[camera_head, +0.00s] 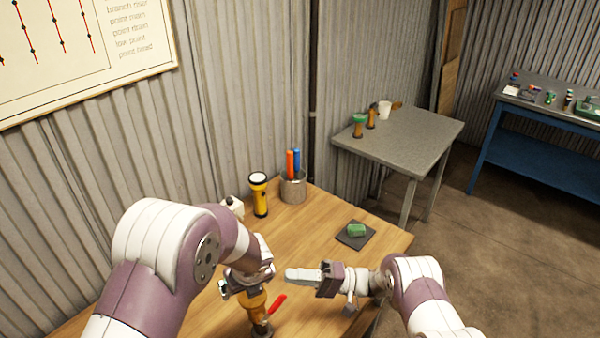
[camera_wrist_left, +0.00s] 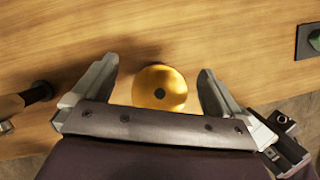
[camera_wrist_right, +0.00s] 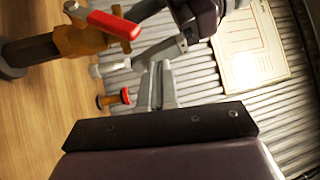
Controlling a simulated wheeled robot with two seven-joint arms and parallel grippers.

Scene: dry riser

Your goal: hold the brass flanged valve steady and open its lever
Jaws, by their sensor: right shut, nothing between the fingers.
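The brass flanged valve (camera_head: 257,312) stands on the wooden workbench, partly hidden by my left arm. Its red lever (camera_head: 277,303) slants out to the right; in the right wrist view the lever (camera_wrist_right: 114,24) shows at the upper left, beside the brass body (camera_wrist_right: 80,42). My left gripper (camera_head: 245,288) is at the valve's top. In the left wrist view its open fingers (camera_wrist_left: 160,82) stand on either side of a round brass disc (camera_wrist_left: 158,90), with gaps visible. My right gripper (camera_head: 288,274) is shut and empty, above and right of the lever, apart from it.
A yellow flashlight (camera_head: 259,195) and a marker cup (camera_head: 293,188) stand at the bench's back. A green block (camera_head: 356,230) lies on a dark pad (camera_head: 355,240) at right. A grey table (camera_head: 410,140) with several fittings stands beyond. Bare bench lies between cup and pad.

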